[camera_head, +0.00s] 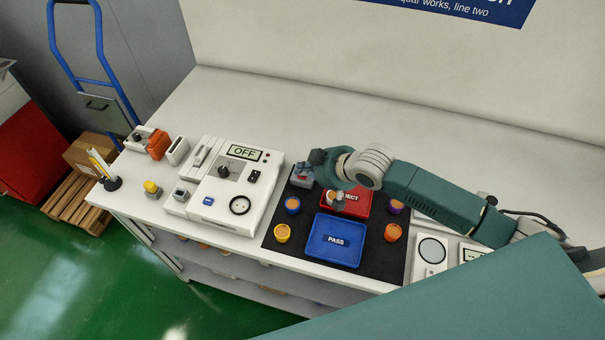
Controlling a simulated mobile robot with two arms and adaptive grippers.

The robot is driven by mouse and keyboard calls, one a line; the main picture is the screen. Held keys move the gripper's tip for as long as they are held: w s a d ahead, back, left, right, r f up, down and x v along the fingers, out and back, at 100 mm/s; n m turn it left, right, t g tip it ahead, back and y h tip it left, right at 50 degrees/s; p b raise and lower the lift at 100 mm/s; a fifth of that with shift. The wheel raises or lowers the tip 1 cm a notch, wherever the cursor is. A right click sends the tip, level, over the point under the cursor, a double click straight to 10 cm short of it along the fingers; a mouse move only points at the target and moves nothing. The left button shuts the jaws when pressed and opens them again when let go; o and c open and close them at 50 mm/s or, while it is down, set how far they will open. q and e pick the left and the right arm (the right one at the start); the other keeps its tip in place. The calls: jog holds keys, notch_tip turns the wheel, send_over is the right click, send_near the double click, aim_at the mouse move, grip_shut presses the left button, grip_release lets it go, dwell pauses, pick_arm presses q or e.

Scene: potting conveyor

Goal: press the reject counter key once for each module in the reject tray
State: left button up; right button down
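The red reject tray (358,208) lies on a black mat, partly covered by my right arm. A small grey unit with some red (301,176), possibly the reject counter, stands at the mat's back left corner. My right gripper (313,168) is above and beside this unit, pointing left. Its fingers are too small and dark to tell open from shut, or whether they touch the unit. My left gripper is out of view.
The blue pass tray (336,262) is in front of the red tray. Orange-topped cups stand at left (282,233) and right (392,232) on the mat (290,256). A white control box (222,208) reading OFF stands to the left. The bench behind is clear.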

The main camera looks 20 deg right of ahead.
aim_at(304, 178)
jog(key=shift+f, duration=0.45)
dwell(0.5)
jog(key=shift+r+p, duration=0.85)
jog(key=shift+p, duration=0.1)
notch_tip(304, 178, up, 5)
jog(key=p, duration=0.5)
jog(key=shift+s+f, duration=0.1)
dwell(0.6)
